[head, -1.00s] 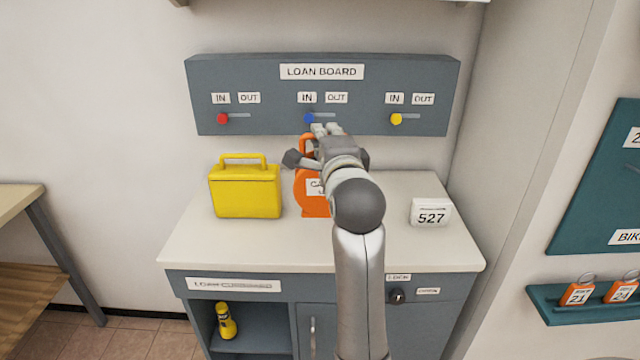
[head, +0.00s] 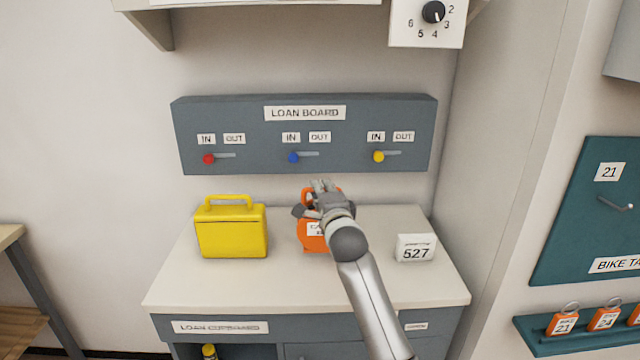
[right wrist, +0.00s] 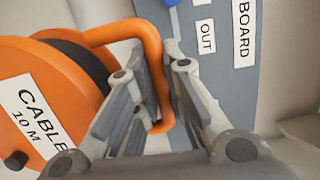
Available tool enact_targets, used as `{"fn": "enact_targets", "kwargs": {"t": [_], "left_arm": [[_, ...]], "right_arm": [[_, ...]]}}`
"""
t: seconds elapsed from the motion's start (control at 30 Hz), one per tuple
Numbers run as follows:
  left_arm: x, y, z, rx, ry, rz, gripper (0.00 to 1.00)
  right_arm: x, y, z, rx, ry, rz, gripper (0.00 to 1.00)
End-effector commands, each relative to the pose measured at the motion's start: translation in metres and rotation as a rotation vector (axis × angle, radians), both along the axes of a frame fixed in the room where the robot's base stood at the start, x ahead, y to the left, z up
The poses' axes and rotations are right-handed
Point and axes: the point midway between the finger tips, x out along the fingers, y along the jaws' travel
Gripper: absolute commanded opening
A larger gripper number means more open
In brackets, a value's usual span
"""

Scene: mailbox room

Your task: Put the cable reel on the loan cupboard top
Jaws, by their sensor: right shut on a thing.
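The orange cable reel (head: 314,241) is at the middle of the loan cupboard top (head: 300,285), in front of the loan board. It looks upright and low on or just over the surface; whether it touches is hard to tell. My right gripper (head: 322,188) is over the reel from above and hides part of it. In the right wrist view the fingers (right wrist: 160,75) are shut around the reel's handle loop (right wrist: 145,40), with the reel's labelled drum (right wrist: 45,95) to the left. My left gripper is not in view.
A yellow case (head: 232,232) stands left of the reel, and a white block marked 527 (head: 416,248) stands to the right. The loan board (head: 300,135) with its sliders is close behind. The front of the top is clear.

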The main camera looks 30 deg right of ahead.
Motion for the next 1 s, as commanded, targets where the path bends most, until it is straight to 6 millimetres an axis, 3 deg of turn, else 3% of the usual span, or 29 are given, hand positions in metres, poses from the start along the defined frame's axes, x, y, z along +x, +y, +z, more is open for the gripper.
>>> {"fn": "enact_targets", "kwargs": {"t": [0.13,0.43,0.8,0.83,1.0], "left_arm": [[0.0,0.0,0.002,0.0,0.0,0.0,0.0],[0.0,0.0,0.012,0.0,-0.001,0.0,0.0],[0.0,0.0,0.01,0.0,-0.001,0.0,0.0],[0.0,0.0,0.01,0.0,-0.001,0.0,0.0],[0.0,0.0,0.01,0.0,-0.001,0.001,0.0]], "right_arm": [[0.003,-0.003,0.001,-0.006,-0.013,0.001,0.0],[0.005,-0.004,-0.029,-0.005,-0.013,0.003,0.0],[0.005,-0.004,-0.034,-0.004,-0.014,0.003,0.0],[0.005,-0.004,-0.04,0.0,0.0,0.001,0.14],[0.005,-0.004,-0.04,0.0,0.0,0.001,0.33]]}}
